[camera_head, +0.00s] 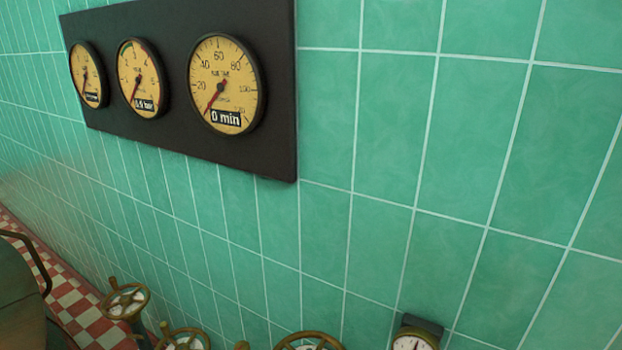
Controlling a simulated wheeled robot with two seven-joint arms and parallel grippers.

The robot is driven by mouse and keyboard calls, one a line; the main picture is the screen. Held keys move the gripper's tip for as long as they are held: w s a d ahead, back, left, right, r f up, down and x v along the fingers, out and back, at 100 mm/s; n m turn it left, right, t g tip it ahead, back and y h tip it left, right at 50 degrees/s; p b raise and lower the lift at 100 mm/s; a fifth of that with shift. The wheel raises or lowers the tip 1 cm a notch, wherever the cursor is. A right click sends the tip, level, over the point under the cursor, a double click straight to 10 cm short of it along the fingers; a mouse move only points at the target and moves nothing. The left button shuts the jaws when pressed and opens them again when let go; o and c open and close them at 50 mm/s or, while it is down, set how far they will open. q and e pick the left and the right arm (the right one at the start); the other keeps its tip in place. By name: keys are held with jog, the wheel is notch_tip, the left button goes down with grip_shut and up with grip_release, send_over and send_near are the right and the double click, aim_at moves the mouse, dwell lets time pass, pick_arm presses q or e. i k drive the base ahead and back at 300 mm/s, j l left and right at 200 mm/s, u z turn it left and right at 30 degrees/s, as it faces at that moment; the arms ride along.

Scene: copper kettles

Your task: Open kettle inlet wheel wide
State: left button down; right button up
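Several brass handwheels line the bottom of the head view, below the tiled wall. One wheel with spokes (125,301) stands at the lower left on a dark stem. A second wheel (185,340) is to its right, cut by the bottom edge. A third wheel (308,343) shows only its upper rim at bottom centre. No labels show on the wheels, so I cannot tell which one is the kettle inlet wheel or how far any is turned. Neither of my grippers is in view.
A black panel (277,150) on the green tiled wall (400,150) carries three yellow gauges; the largest (223,84) reads "0 min". A small white-faced gauge (413,341) sits at the bottom. A dark rounded body (18,290) with a handle stands at left, by a red-and-white checkered floor (78,300).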

aim_at(113, 281)
jog(key=u, duration=1.4)
jog(key=i+j+z, duration=0.3)
jog(key=i+z, duration=0.15)
